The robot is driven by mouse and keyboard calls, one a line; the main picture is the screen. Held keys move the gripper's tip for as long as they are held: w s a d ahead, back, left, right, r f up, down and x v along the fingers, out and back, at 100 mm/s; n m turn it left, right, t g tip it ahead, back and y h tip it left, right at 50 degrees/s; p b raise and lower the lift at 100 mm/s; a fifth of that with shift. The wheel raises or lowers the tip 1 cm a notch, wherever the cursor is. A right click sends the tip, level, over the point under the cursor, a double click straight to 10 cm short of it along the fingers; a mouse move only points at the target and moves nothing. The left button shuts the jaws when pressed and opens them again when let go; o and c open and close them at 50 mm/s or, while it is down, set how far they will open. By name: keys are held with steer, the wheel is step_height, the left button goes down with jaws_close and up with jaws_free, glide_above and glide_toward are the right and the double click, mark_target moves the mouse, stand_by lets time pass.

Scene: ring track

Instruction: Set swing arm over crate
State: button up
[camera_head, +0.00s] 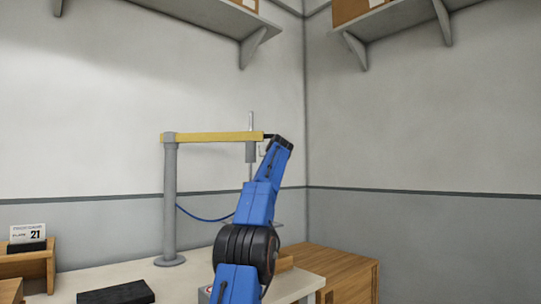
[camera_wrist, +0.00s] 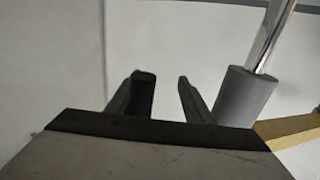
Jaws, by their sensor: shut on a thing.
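The swing arm (camera_head: 215,137) is a yellow beam on a grey post (camera_head: 170,205) at the left of the white table. It points right. A grey cylinder with a metal rod (camera_head: 251,152) hangs at its free end; the cylinder (camera_wrist: 243,95) also shows at the right in the wrist view. My gripper (camera_head: 267,138) is at this free end, shut on the swing arm's handle (camera_head: 262,150). The wrist view shows its fingers (camera_wrist: 166,90) a little apart; the held part is hidden there.
A wooden cabinet (camera_head: 345,272) stands right of the white table (camera_head: 140,278). A black block (camera_head: 116,293) lies at the table's front. A calendar (camera_head: 27,234) stands at left. A blue hose (camera_head: 203,216) runs from the post. Shelves (camera_head: 400,22) are high above.

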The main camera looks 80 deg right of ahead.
steer(key=shift+w+a+r, duration=0.1)
steer(key=shift+r, duration=0.05)
steer(key=v, duration=1.7)
steer(key=shift+s, duration=0.25)
steer(key=shift+c, duration=0.6)
